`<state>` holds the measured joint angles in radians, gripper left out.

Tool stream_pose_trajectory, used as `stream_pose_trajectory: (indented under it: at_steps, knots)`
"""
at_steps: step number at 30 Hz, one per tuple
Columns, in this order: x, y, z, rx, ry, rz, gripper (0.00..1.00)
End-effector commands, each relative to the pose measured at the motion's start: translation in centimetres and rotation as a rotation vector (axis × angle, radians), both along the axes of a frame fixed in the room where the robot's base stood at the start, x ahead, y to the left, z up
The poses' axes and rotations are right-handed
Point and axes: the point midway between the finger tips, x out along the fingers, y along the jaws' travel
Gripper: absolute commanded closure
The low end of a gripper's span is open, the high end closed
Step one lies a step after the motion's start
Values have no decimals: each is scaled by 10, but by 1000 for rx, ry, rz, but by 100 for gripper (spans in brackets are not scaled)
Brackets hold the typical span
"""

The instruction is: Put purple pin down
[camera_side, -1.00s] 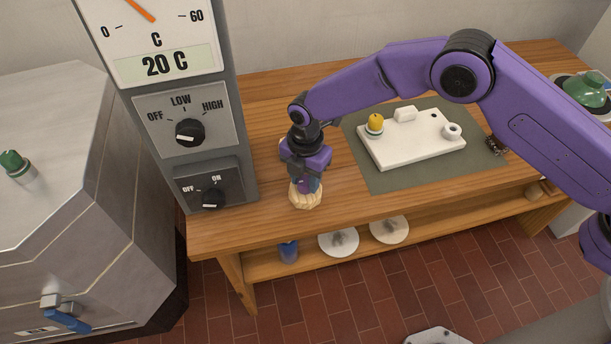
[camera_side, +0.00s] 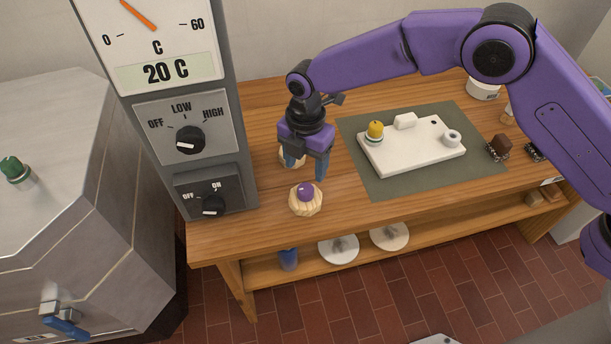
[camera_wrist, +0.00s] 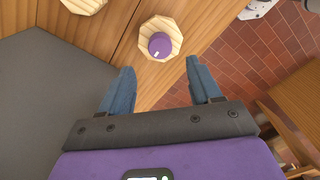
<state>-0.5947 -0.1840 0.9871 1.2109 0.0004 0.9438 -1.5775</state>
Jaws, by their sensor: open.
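The purple pin (camera_side: 306,192) sits in a pale wooden, many-sided holder (camera_side: 305,207) near the front edge of the table. In the wrist view the purple pin (camera_wrist: 160,45) shows from above, in the middle of the wooden holder (camera_wrist: 149,53). My gripper (camera_side: 305,172) is open and empty, above the table and just behind the pin. In the wrist view its blue fingers (camera_wrist: 157,80) stand apart, with the pin beyond them and clear of both.
A second pale piece (camera_side: 290,158) is partly hidden behind my gripper. A white board (camera_side: 415,152) with a yellow pin (camera_side: 375,130) lies on a grey-green mat (camera_side: 395,186). A control column (camera_side: 190,130) stands close on the left. Dark brown blocks (camera_side: 500,146) lie at right.

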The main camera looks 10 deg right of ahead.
Motion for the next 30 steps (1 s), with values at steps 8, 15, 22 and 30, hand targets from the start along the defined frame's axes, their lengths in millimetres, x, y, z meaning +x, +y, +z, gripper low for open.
stream_pose_trajectory:
  at_steps: [8,15,22,30]
  knots:
    - [0,1,39,1,-1,0,37]
    - [0,0,46,-1,1,0,37]
    - [-2,-3,51,1,-1,-18,37]
    - [-32,-47,94,8,-5,-227,37]
